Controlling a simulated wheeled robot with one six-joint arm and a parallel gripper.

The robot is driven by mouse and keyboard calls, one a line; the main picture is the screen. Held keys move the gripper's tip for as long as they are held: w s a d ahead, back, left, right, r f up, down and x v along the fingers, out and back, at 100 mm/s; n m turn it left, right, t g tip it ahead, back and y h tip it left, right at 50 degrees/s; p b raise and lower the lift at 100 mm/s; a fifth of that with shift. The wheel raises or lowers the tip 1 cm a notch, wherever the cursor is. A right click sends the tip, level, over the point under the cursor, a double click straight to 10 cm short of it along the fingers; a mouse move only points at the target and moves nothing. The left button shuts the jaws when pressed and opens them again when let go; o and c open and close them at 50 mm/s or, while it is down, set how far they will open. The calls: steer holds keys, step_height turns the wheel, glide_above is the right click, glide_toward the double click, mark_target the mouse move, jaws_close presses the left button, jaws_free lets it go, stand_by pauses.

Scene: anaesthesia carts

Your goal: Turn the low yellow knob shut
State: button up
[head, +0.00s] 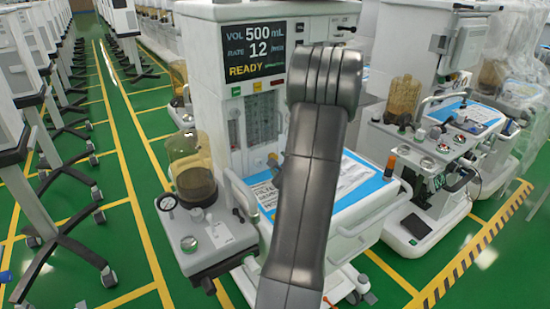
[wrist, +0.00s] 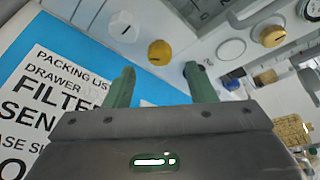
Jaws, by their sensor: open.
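In the wrist view a yellow knob (wrist: 160,53) with a short dark mark sits on the white cart panel, beside a white knob (wrist: 125,27). A second yellow knob (wrist: 270,36) is farther right. I cannot tell for sure which is the low one. My gripper (wrist: 161,86) is open, with green fingers spread and nothing between them. The first yellow knob shows beyond the fingertips, between them in the picture and apart from them. In the head view a small yellow knob (head: 272,159) shows just left of my arm, which hides my gripper and much of the cart front.
A blue-edged packing list sheet (wrist: 50,75) lies left of the fingers. The cart's screen (head: 254,48) reads READY.

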steer(key=x, duration=0.5)
steer(key=shift+w+a+p, duration=0.15)
steer(key=shift+w+p, duration=0.15)
steer(key=shift+p, duration=0.1)
steer(key=shift+c, duration=0.3)
steer(key=c, duration=0.9)
steer(key=shift+p, duration=0.3)
